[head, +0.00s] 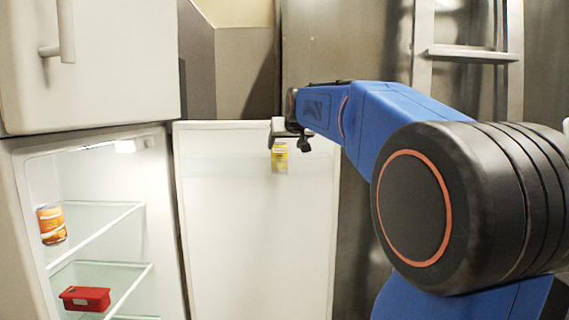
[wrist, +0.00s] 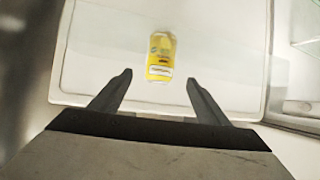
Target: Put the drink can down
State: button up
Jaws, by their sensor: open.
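The drink can (head: 279,157) is yellow and upright against the inner face of the open fridge door (head: 240,240). It seems to stand in a faint clear door shelf, though its base is hard to make out. In the wrist view the can (wrist: 160,57) shows whole, centred between the lines of my fingers and mostly beyond their tips. My gripper (head: 290,138) is at the can's upper end in the head view. In the wrist view my gripper (wrist: 158,77) is open, with a gap on each side of the can and neither finger touching it.
The open fridge at the left has glass shelves (head: 100,225). An orange can (head: 52,223) stands on the upper shelf and a red box (head: 84,298) lies on the lower one. The closed freezer door (head: 95,80) is above. A metal ladder-like frame (head: 470,54) is at the right.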

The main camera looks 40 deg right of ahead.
jog(key=s+a+f+n+g+y, duration=0.1)
jog(key=s+a+f+y, duration=0.1)
jog(key=s+a+f, duration=0.7)
jog(key=s+a+f+n+g+y, duration=0.1)
jog(key=s+a+f+g, duration=0.1)
jog(key=s+a+f, duration=0.3)
jog(key=s+a+f+n+g, duration=0.1)
jog(key=s+a+f, duration=0.5)
jog(key=s+f, duration=0.7)
jog(key=s+a+f+n+g+y, duration=0.1)
jog(key=s+a+f+g, duration=0.1)
jog(key=s+a+f, duration=0.3)
jog(key=s+f, duration=0.4)
jog(key=s, duration=0.2)
jog(key=shift+a+f+g+y, duration=0.3)
jog(key=shift+a+f, duration=0.05)
jog(key=shift+a, duration=0.05)
